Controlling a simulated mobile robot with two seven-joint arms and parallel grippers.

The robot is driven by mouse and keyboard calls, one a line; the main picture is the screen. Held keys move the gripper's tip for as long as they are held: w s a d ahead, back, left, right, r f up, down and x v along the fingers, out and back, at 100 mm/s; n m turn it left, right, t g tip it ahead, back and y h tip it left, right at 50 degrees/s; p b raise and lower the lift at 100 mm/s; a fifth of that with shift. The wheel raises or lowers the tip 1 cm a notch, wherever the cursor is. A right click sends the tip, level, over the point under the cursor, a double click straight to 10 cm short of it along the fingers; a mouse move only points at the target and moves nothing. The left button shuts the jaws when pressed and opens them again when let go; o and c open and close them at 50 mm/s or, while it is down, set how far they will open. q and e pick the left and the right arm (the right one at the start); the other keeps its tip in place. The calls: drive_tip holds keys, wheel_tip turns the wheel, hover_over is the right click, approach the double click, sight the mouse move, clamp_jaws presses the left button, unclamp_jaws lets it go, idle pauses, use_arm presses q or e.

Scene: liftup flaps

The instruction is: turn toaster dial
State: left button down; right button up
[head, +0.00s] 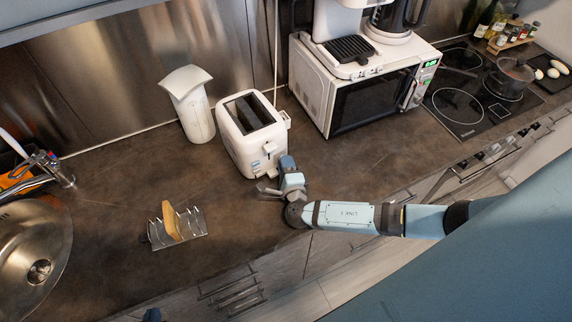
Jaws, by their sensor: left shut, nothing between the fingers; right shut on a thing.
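The white toaster (240,150) stands upright on the dark counter, with two slots on top and its control side facing front right. A lever and small controls show on that side. My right gripper (268,186) is at the lower front of the toaster, shut on the toaster dial. The dial is mostly hidden by the fingers, so its angle cannot be told. Only a small dark blue tip of my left gripper (152,314) shows at the bottom edge, far from the toaster; it is shut and empty, its fingers hardly visible.
A toast rack (190,236) with a bread slice stands front left of the toaster. A white container (190,108) is behind left, and a microwave (350,90) with a coffee maker on it is to the right. A sink (35,255) lies at the left.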

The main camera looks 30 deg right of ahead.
drive_tip(key=o, duration=0.9)
